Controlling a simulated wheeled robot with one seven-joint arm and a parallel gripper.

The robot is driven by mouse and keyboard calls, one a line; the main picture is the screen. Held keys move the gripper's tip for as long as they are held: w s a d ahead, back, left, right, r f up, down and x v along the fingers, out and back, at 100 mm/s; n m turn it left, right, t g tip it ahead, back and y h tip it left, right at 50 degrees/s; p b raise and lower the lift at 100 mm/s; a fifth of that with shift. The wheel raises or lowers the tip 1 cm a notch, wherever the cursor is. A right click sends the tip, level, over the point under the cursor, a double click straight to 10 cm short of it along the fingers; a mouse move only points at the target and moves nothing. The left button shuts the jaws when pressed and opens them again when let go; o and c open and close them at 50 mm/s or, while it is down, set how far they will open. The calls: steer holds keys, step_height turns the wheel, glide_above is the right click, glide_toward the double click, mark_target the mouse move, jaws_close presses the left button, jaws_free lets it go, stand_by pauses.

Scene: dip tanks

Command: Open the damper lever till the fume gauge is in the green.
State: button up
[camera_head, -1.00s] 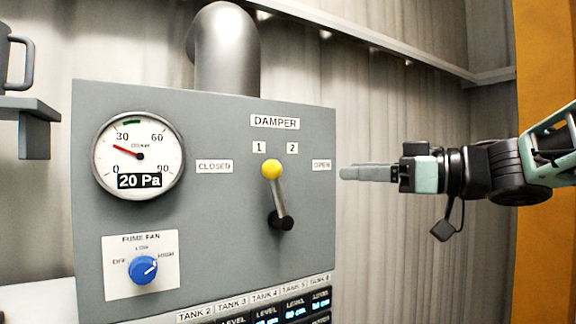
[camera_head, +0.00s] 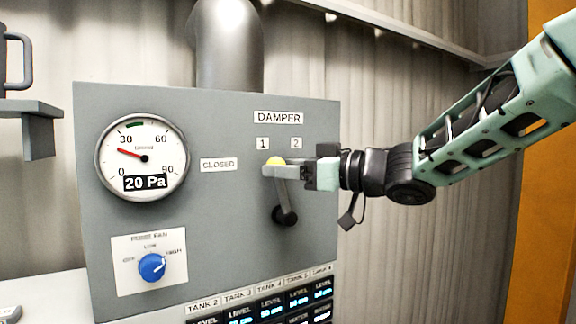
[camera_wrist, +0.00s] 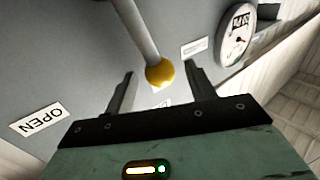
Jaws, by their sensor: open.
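The damper lever has a yellow knob (camera_head: 277,161) on a grey rod (camera_head: 282,190) with a dark pivot. My gripper (camera_head: 270,171) is open at the knob, having come in from the right. In the wrist view the yellow knob (camera_wrist: 160,72) lies between the two open fingers, with a gap on either side. The fume gauge (camera_head: 143,156) reads 20 Pa; its red needle points left, short of the green band at the top.
A blue fume fan knob (camera_head: 152,267) points toward HIGH. The CLOSED label (camera_head: 219,165) is left of the lever; the OPEN label (camera_wrist: 40,118) shows in the wrist view. Tank level displays (camera_head: 270,300) line the panel below. A shelf (camera_head: 30,110) with a mug juts out at the left.

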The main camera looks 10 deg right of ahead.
jaws_close()
steer(key=shift+d, duration=0.1)
steer(key=shift+w+d+f+m+t+y+b, duration=0.15)
steer(key=shift+w+d+m+t+y+b, duration=0.3)
steer(key=shift+d+m+b, duration=0.45)
steer(key=shift+w+d+f+m+t+y+b, duration=0.2)
steer(key=shift+d+m+t+b, duration=0.4)
steer(key=shift+m, duration=0.45)
steer(key=shift+w+d+f+m+t+y+b, duration=0.1)
steer(key=shift+w+d+m+t+y+b, duration=0.15)
steer(key=shift+w+d+m+t+b, duration=0.4)
steer(key=shift+s+d+m, duration=0.25)
steer(key=shift+m, duration=0.05)
jaws_free()
